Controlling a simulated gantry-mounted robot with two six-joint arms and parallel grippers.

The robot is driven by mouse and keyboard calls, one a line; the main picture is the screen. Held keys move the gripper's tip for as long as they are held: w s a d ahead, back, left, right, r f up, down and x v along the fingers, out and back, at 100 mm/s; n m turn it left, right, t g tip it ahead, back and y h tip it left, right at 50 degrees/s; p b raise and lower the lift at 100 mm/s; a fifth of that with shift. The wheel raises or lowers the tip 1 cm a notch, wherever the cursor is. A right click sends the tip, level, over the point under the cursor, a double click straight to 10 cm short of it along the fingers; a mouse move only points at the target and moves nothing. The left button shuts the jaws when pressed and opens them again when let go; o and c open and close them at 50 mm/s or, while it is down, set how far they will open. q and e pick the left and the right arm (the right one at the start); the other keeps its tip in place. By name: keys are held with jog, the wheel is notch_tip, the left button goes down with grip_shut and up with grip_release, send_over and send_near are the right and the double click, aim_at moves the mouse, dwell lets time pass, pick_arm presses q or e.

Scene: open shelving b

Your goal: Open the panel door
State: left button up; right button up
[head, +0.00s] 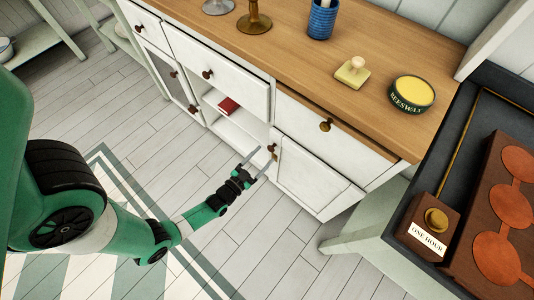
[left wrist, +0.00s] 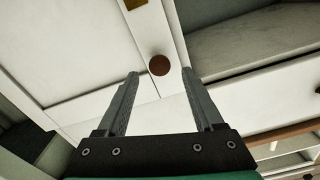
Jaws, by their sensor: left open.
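The white panel door (head: 308,178) is at the lower right of the white cabinet, below a drawer, and looks closed. Its round brown knob (head: 272,148) is near the door's left edge. My left gripper (head: 265,156) is open and empty in front of the knob. In the left wrist view the knob (left wrist: 159,65) shows between the tips of the open left gripper (left wrist: 160,72), with a gap on each side. The door panel (left wrist: 93,62) fills the left of that view. I cannot tell whether the knob is fully between the fingers in depth. My right gripper is not in view.
The wooden top (head: 300,55) holds a blue cup (head: 322,20), a stamp (head: 352,72) and a beeswax tin (head: 411,95). A dark tray (head: 455,130) stands right. The floor before the door is clear.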

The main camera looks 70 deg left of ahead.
pick_arm(q)
jog(key=shift+x, duration=1.45)
jog(key=shift+c, duration=0.3)
grip_shut()
